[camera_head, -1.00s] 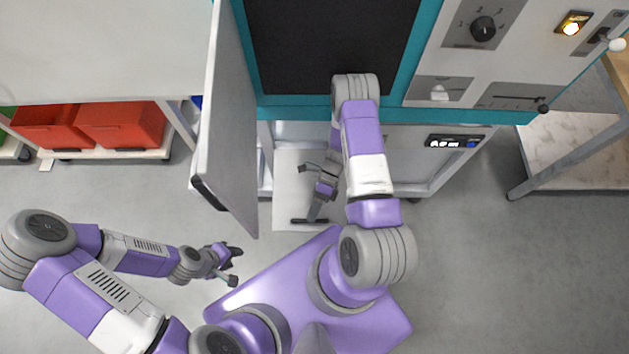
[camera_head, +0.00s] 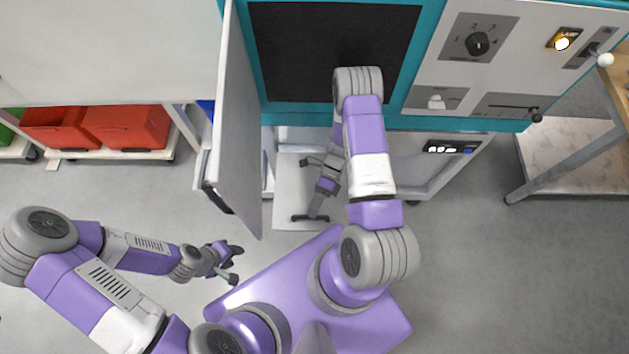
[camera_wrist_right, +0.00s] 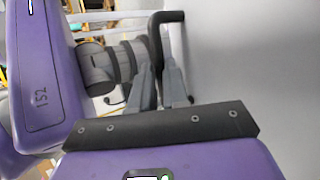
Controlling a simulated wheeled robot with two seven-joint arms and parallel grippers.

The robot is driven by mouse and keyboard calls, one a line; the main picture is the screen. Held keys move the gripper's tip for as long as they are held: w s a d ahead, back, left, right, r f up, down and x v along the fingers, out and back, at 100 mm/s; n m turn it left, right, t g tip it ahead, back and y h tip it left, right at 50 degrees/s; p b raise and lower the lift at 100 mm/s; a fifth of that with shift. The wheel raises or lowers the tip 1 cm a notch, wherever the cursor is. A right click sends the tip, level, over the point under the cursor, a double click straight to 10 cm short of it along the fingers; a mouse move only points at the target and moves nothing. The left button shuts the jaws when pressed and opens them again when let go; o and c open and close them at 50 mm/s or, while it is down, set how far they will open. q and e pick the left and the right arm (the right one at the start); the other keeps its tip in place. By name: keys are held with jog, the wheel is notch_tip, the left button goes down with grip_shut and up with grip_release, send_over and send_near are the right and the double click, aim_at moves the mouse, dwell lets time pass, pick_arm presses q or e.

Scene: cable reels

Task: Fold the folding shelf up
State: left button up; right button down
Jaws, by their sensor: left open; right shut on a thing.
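The folding shelf appears to be the pale panel (camera_head: 285,195) that sticks out below the teal-edged cabinet. A dark bar handle (camera_head: 300,218) is at its near edge. My right gripper (camera_head: 316,208) reaches down to this handle and is shut on it. In the right wrist view its two fingers (camera_wrist_right: 162,88) close around the black handle (camera_wrist_right: 166,18), beside a plain pale surface (camera_wrist_right: 245,60). My right forearm hides part of the panel's right side. My left gripper (camera_head: 236,262) is open and empty, low on the left, apart from the panel.
An open grey door (camera_head: 236,130) with a dark handle stands just left of the panel. The cabinet front (camera_head: 470,80) has a dial, a lamp and levers. Red bins (camera_head: 128,125) lie far left, and a table (camera_head: 570,165) stands right. Floor at right is clear.

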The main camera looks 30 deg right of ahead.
jog(key=c, duration=1.1)
grip_release()
jog(key=shift+w+d+f, duration=0.15)
jog(key=shift+w+d, duration=0.1)
jog(key=shift+w, duration=0.1)
jog(key=shift+s+a, duration=0.1)
notch_tip(320, 180, up, 10)
jog(key=p, duration=0.2)
jog(key=shift+p, duration=0.3)
